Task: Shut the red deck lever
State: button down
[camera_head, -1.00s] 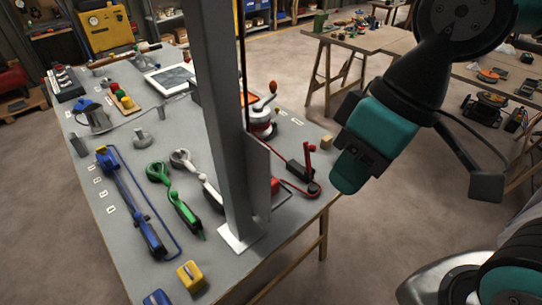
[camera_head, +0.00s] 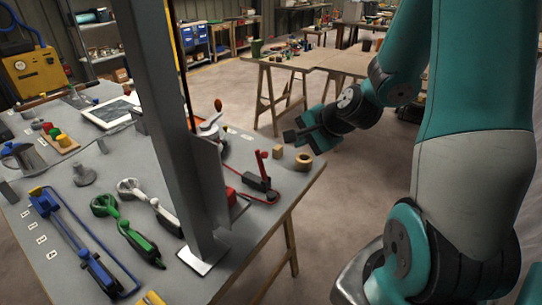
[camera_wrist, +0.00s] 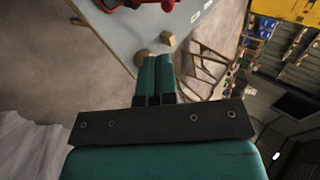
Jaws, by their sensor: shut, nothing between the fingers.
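The red deck lever (camera_head: 262,164) stands roughly upright on its dark base near the right edge of the grey bench in the head view. A red line runs from its base along the bench top. My gripper (camera_head: 288,136) is behind and to the right of the lever, apart from it, with its fingers pointing left. In the wrist view my gripper (camera_wrist: 155,68) has its two teal fingers together with nothing between them. A red part with a dark round end (camera_wrist: 135,3) is cut by the top edge there; I cannot tell whether it is the lever.
A grey post (camera_head: 165,120) rises left of the lever. Green (camera_head: 128,228), white (camera_head: 150,204) and blue (camera_head: 75,240) levers lie further left.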

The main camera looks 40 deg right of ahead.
aim_at(266, 154)
jog(key=x, duration=0.4)
jog(key=p+x, duration=0.1)
jog(key=x, duration=0.4)
jog(key=p+x, duration=0.1)
jog(key=x, duration=0.3)
jog(key=shift+w+r, duration=0.15)
jog(key=shift+w, duration=0.5)
jog(key=shift+w+r+p, duration=0.1)
jog(key=shift+p, duration=0.3)
